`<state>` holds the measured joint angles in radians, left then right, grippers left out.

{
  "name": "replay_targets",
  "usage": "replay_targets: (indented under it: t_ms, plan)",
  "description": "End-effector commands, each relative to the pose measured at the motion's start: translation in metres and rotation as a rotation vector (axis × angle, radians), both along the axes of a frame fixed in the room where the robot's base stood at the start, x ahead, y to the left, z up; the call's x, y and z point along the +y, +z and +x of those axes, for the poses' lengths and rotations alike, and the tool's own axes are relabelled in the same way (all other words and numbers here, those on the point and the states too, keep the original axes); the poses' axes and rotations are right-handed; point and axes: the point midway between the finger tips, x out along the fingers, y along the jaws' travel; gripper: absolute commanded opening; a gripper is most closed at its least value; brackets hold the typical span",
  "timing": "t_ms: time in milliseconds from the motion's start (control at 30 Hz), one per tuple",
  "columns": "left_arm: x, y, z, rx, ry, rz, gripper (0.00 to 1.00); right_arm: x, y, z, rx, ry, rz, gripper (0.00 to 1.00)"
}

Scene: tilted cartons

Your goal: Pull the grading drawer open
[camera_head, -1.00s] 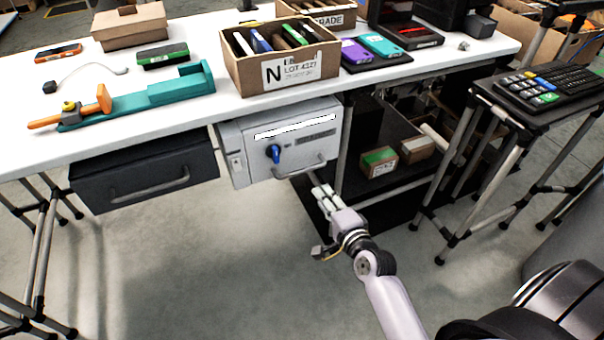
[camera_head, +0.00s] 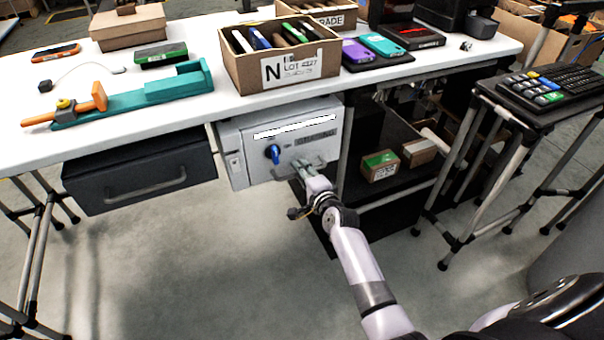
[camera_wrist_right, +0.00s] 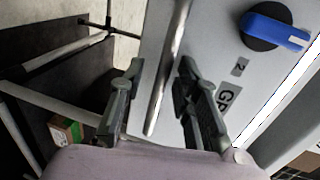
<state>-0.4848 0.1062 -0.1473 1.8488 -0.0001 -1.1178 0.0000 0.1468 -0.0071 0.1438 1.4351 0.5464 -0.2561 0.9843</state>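The grading drawer (camera_head: 245,142) is a light grey front under the table's edge, with a blue knob (camera_head: 273,153) and a metal bar handle (camera_head: 283,177) low on it. It looks closed. My right gripper (camera_head: 302,168) is at the right part of the handle. In the right wrist view its two fingers (camera_wrist_right: 160,72) are apart, and the handle bar (camera_wrist_right: 163,92) runs between them without visible finger contact. The drawer's blue knob (camera_wrist_right: 272,27) and part of its lettering show to the right there. My left gripper is not in view.
A dark drawer (camera_head: 140,172) hangs to the left. A dark shelf with small cartons (camera_head: 380,165) stands right of the grading drawer. A side stand (camera_head: 540,95) holds a keypad. The floor in front of the drawers is clear.

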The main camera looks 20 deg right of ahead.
Motion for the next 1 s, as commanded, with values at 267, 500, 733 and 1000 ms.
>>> replay_targets:
  t_ms: [267,500,733,1000]
  plan:
    - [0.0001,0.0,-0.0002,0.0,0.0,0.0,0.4,-0.0001,0.0002,-0.0003,0.0,0.0,0.0,0.2]
    - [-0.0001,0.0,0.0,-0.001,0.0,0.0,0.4,-0.0001,0.0001,-0.0004,0.0,0.0,0.0,0.04]
    - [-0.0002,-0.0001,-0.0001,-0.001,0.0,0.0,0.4,0.0,-0.0001,-0.0004,0.0,0.0,0.0,0.0]
    - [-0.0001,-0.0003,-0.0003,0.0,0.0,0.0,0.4,0.0,-0.0003,-0.0005,0.001,0.0,0.0,0.0]
